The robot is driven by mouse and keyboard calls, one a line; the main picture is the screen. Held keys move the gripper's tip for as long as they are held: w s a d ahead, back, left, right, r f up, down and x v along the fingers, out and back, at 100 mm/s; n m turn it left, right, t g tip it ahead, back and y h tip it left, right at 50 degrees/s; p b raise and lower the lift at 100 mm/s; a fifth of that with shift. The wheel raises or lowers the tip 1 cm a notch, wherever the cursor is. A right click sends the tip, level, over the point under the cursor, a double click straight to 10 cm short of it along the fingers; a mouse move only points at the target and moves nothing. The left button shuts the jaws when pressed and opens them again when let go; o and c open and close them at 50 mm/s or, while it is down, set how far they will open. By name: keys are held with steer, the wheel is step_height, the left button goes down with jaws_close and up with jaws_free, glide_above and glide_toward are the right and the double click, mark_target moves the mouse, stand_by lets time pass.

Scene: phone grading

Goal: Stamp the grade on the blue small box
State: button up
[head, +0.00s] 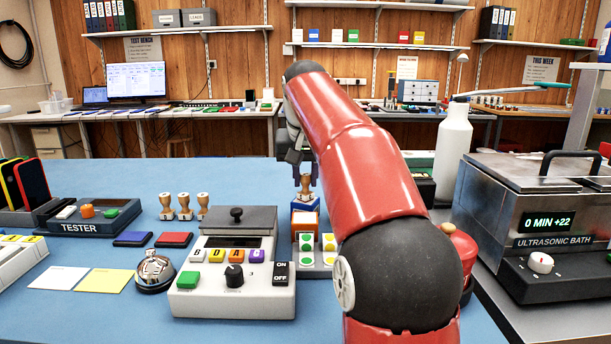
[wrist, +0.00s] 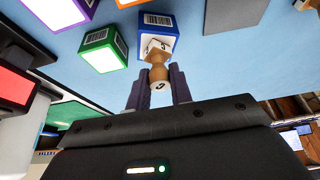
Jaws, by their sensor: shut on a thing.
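The blue small box (head: 305,206) stands on the blue table, past the grader machine and left of my red arm. In the wrist view it (wrist: 165,28) shows a barcode and a pale top face. My gripper (head: 304,172) is shut on a wooden-handled stamp (head: 305,187), upright above the box. In the wrist view my gripper (wrist: 157,92) has its two dark fingers around the stamp handle (wrist: 157,72). The stamp's base overlaps the box's top face; I cannot tell whether it touches. The stamp's printing face is hidden.
An orange box (head: 305,222) is close in front of the blue one; a green box (wrist: 100,50) and a purple box (wrist: 60,10) are nearby. Several lettered buttons sit on the grader machine (head: 235,303). Wooden stamps (head: 184,206) and ink pads (head: 133,239) lie left. The ultrasonic bath (head: 500,210) stands right.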

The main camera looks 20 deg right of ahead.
steer(key=shift+r+p, duration=1.25)
steer(key=shift+p, duration=0.1)
steer(key=shift+r, duration=2.2)
steer(key=shift+w, duration=0.1)
